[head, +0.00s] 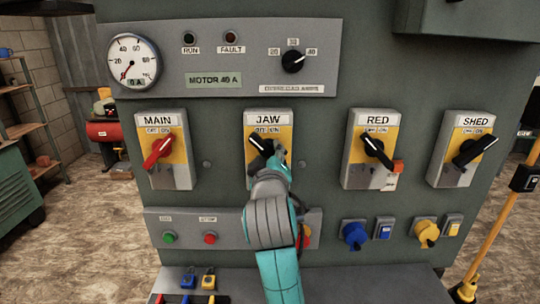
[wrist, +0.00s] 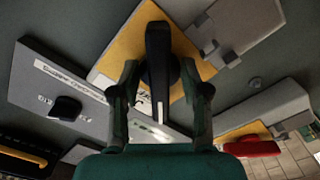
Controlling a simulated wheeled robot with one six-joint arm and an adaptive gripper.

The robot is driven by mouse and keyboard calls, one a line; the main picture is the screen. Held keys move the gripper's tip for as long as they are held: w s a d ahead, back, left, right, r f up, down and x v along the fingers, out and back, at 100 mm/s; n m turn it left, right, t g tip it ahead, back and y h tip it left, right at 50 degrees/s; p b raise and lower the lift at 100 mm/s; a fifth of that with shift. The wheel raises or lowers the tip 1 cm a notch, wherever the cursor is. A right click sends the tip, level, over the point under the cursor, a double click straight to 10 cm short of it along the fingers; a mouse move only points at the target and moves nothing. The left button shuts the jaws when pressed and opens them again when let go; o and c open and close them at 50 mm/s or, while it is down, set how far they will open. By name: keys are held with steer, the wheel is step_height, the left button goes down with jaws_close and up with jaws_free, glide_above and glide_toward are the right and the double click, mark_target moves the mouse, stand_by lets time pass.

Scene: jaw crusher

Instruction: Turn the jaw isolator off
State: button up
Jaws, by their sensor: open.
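The jaw isolator (head: 284,134) is a grey box with a yellow plate and a "JAW" label, second from the left in the isolator row. Its black handle (head: 257,144) tilts to the upper left, its lower part hidden behind my gripper. My gripper (head: 271,157) is in front of the handle. In the wrist view, the handle (wrist: 158,55) stands between the two open fingers of my gripper (wrist: 160,85), one on each side. I cannot tell whether either finger touches it. The small position labels are too blurred to read surely.
The main isolator (head: 160,150) with a red handle is to the left. The red isolator (head: 372,150) and shed isolator (head: 468,150) are to the right. Above is a panel with a gauge (head: 131,61) and a selector knob (head: 293,61). Below are push buttons (head: 210,238) and padlocks (head: 208,279).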

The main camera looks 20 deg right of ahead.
steer(key=v, duration=1.1)
steer(key=shift+s, duration=0.2)
steer(key=shift+a, duration=0.1)
steer(key=s+f+y, duration=0.2)
steer(key=s+f, duration=0.2)
steer(key=f, duration=0.5)
steer(key=s+d+f+n+y, duration=0.1)
steer(key=s+f, duration=0.4)
steer(key=f, duration=0.5)
steer(key=s+f+y, duration=0.2)
steer(key=s+f, duration=0.2)
steer(key=f, duration=0.5)
steer(key=s+d+f+m+g, duration=0.1)
steer(key=s+f+m, duration=0.2)
steer(key=s, duration=1.1)
steer(key=s+d+f+m+g, duration=0.1)
steer(key=s+f+m, duration=0.2)
steer(key=s, duration=1.2)
steer(key=shift+s+f+m+y, duration=0.25)
steer(key=shift+f+m+y, duration=0.05)
steer(key=shift+f, duration=0.1)
